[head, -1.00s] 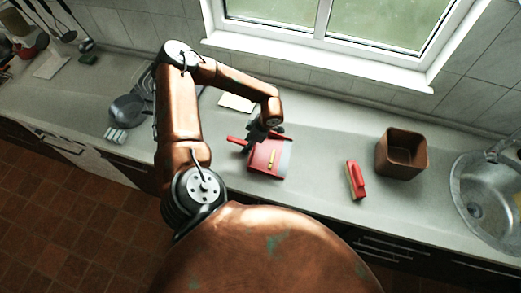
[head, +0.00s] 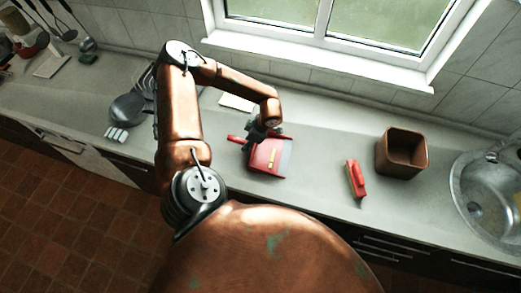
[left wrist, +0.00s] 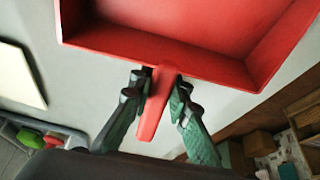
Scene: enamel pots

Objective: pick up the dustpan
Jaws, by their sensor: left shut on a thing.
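The red dustpan (head: 268,156) is on or just above the grey counter, left of centre in the head view; I cannot tell whether it touches the counter. Its handle (head: 235,139) points left. In the left wrist view the red pan (left wrist: 175,40) fills the top, and its tapered handle (left wrist: 152,112) points down between the fingers. My left gripper (head: 257,136) is over the handle end of the pan and shut on the handle. Its green-grey fingers (left wrist: 158,88) lie on both sides of the handle. My right gripper is not in view.
A red brush (head: 356,180) lies to the right of the dustpan. A brown square container (head: 401,153) and a metal sink (head: 490,195) are further right. A white sheet (head: 237,102) lies behind, near the wall. A dark pan (head: 128,107) is at the left.

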